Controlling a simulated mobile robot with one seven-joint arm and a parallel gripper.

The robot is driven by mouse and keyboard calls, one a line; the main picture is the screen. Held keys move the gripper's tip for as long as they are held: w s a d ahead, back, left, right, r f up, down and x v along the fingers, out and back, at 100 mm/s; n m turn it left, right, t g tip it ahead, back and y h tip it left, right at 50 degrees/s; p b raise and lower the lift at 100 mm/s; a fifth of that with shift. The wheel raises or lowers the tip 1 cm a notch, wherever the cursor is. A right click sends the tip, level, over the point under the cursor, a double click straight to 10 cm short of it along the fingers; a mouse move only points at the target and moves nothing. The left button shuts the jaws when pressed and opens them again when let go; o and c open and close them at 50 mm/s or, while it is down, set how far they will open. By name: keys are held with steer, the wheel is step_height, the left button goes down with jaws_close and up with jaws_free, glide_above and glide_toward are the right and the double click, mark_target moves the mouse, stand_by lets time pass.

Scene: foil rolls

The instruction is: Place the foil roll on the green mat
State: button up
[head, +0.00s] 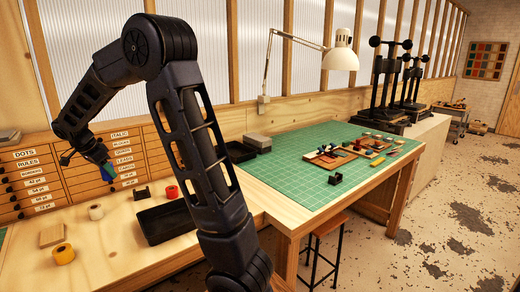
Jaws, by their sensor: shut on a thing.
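The green mat (290,165) with a grid covers much of the table right of centre. My gripper (102,168) is at the far left, above the lower wooden bench and in front of the drawers. It is shut on a small green thing (108,173), which looks like a foil roll; its shape is mostly hidden by the jaws. Three other rolls stand on the bench: a yellow one (64,253), a white one (96,211) and a red one (172,192). The gripper is well apart from the mat.
A black tray (165,224), a wooden block (52,235) and a small black object (141,193) are on the bench. A lamp (340,58) overhangs the mat. Small tools and a wooden tray (330,160) occupy its back right; its front left is mostly bare.

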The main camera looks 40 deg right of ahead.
steer(key=d+m+g, duration=0.3)
steer(key=d+m, duration=0.6)
steer(key=d, duration=3.3)
steer(key=m+g+y, duration=0.3)
steer(key=m, duration=0.5)
glide_above(300, 190)
steer(key=w, duration=0.1)
steer(key=shift+m+h, duration=0.3)
steer(key=f, duration=1.9)
steer(key=shift+w+a+f, duration=0.15)
steer(key=shift+a+f, duration=0.05)
steer(key=shift+f, duration=0.05)
steer(key=shift+f, duration=0.1)
